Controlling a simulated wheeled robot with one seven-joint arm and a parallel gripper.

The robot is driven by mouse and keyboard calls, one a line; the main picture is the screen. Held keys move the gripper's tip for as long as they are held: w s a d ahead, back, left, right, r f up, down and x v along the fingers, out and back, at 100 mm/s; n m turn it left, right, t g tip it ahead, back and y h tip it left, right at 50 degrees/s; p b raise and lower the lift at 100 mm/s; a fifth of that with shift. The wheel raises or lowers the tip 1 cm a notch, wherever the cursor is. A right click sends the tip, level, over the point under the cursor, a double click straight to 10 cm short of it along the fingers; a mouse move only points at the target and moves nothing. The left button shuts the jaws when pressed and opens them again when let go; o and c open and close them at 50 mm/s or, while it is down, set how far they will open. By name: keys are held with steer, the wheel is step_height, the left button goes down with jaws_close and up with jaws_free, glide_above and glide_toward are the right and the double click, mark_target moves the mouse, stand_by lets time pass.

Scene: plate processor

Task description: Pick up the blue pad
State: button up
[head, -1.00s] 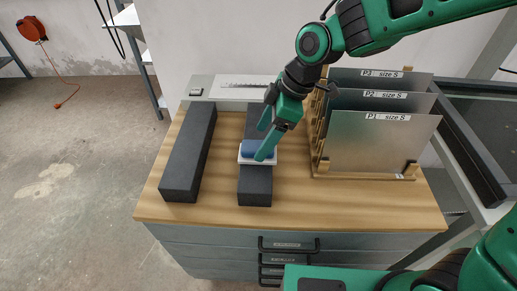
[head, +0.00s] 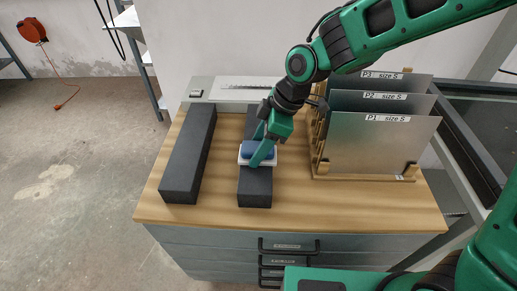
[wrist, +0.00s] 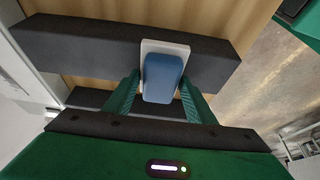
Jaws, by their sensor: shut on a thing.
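The blue pad (head: 258,150) sits on a white base (head: 243,161) on top of the right dark block (head: 256,188). In the wrist view the blue pad (wrist: 161,78) lies between the fingers of my gripper (wrist: 160,95), with the white base (wrist: 165,45) showing beyond it. My gripper (head: 262,150) reaches down from the upper right, its green fingers shut on the pad's sides. One finger hides part of the pad in the head view. I cannot tell any gap between the pad's base and the block.
A second dark block (head: 188,160) lies to the left on the wooden tabletop (head: 225,165). Several metal plates (head: 375,145) stand in a wooden rack (head: 330,176) to the right, close to my arm. The tabletop's front strip is clear.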

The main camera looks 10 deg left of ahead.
mark_target(246, 149)
steer(key=shift+r, duration=0.6)
steer(key=r, duration=0.2)
steer(key=s+r, duration=0.1)
steer(key=shift+a+r, duration=0.4)
steer(key=s+a+r, duration=0.5)
steer(key=s+r, duration=0.1)
steer(key=s, duration=0.2)
steer(key=shift+s+a, duration=0.3)
steer(key=shift+s, duration=0.1)
steer(key=o, duration=0.6)
steer(key=c, duration=0.4)
steer(key=shift+o, duration=0.2)
